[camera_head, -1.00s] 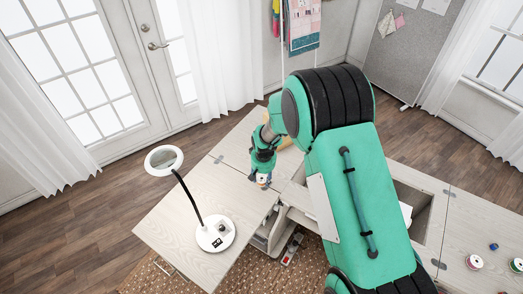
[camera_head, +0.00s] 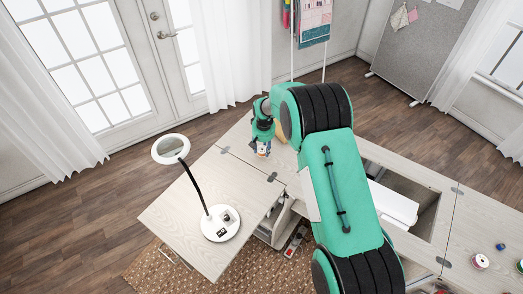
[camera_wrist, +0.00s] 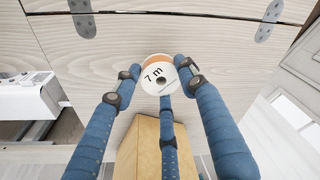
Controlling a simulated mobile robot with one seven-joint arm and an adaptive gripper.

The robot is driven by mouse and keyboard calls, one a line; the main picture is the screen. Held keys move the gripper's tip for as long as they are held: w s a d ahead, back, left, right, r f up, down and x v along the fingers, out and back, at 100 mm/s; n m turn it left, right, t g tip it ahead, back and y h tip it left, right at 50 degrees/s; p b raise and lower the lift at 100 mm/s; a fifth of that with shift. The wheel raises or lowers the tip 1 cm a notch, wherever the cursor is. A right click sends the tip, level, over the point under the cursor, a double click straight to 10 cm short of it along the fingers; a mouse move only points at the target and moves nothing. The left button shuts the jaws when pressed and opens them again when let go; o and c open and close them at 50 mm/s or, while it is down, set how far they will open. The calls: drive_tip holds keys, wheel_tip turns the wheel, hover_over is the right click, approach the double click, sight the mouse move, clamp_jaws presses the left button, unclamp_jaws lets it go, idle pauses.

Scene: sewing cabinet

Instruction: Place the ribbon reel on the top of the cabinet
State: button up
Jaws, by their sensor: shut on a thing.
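My gripper (camera_head: 263,147) is over the far part of the pale wooden cabinet top (camera_head: 180,212). In the wrist view my gripper (camera_wrist: 160,80) has its blue fingers shut around the ribbon reel (camera_wrist: 156,77). The reel has a white face marked "7 m" and an orange ribbon edge. Its face is turned to the wrist camera, and pale wood (camera_wrist: 215,50) shows behind it. I cannot tell whether the reel touches the wood. In the head view my gripper mostly hides the reel.
A magnifier lamp (camera_head: 220,224) stands on the left leaf. A white machine (camera_head: 394,203) sits in the open well at right. A tan wooden block (camera_wrist: 142,150) is under the fingers in the wrist view.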

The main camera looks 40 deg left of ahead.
sight(262, 147)
drive_tip(key=shift+w+a, duration=0.9)
drive_tip(key=shift+f, duration=0.1)
drive_tip(key=shift+f, duration=1.75)
drive_tip(key=o, duration=1)
drive_tip(key=shift+f, duration=0.1)
wheel_tip(262, 147, up, 12)
drive_tip(key=s+d, duration=0.1)
drive_tip(key=shift+s+d, duration=0.1)
